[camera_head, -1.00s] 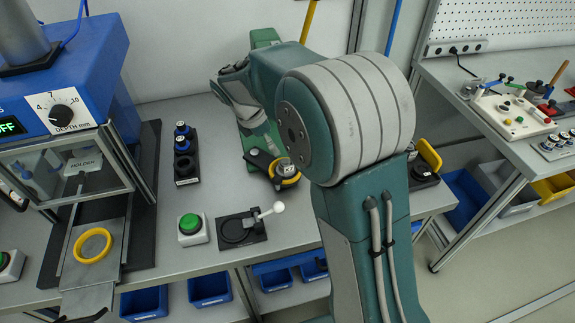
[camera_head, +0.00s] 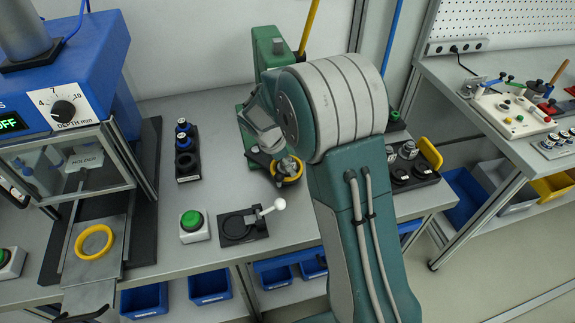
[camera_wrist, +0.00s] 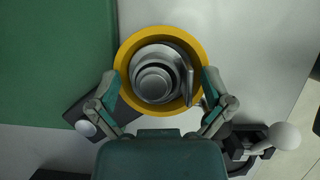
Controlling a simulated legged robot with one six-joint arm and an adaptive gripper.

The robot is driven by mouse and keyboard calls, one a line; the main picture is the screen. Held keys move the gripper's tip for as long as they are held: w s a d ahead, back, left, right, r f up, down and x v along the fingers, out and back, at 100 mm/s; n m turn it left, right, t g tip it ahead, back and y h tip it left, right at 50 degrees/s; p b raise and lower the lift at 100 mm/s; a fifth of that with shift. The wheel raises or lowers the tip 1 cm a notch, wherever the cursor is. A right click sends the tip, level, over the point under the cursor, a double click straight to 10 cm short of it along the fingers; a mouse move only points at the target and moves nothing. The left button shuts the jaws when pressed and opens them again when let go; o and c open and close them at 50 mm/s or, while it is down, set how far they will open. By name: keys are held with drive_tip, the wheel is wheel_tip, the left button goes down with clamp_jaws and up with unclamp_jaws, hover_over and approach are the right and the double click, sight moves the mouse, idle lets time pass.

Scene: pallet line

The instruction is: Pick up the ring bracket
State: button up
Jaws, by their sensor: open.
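A grey stepped metal part (camera_wrist: 153,82) with a flat upright plate on its right side sits inside a yellow ring (camera_wrist: 128,50) in the wrist view. I take this grey part for the ring bracket, but cannot be sure. In the head view the grey part (camera_head: 288,165) and yellow ring (camera_head: 291,180) stand beside the green press. My gripper (camera_wrist: 160,88) is open and empty. Its fingers are on the left and right of the yellow ring, seen from above; whether they touch it is unclear. In the head view my arm hides the fingertips.
The green press (camera_head: 262,90) stands close by. A lever fixture (camera_head: 240,228) with a white ball and a green button box (camera_head: 193,226) are nearer. Another yellow ring (camera_head: 94,242) lies on the machine's slide. A black tray (camera_head: 415,172) with grey parts is to the right.

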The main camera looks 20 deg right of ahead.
drive_tip(key=shift+a, duration=0.15)
drive_tip(key=shift+d, duration=0.2)
drive_tip(key=c, duration=1.3)
